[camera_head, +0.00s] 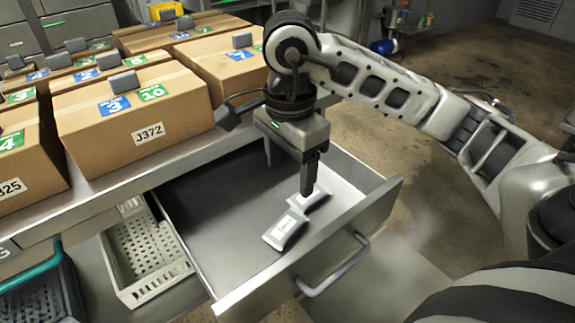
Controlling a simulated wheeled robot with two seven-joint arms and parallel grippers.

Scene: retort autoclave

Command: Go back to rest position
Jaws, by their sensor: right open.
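My right gripper (307,186) points down into an open metal drawer (215,205). Its fingers line up in this view, and the gap between them does not show clearly. Two small light-grey devices lie in the drawer: a nearer one (286,230) with a white label, and a farther one (313,199) right below the fingertips, partly hidden by them. I cannot tell whether the fingertips touch the farther one. My right arm comes in from the right, over the drawer's front. My left gripper is not in view.
Cardboard boxes (130,115) with numbered labels and small grey devices on top stand on the metal table left of the drawer. The drawer handle (335,268) sticks out at the front. A white perforated basket (145,255) sits below the table. Floor at upper right is clear.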

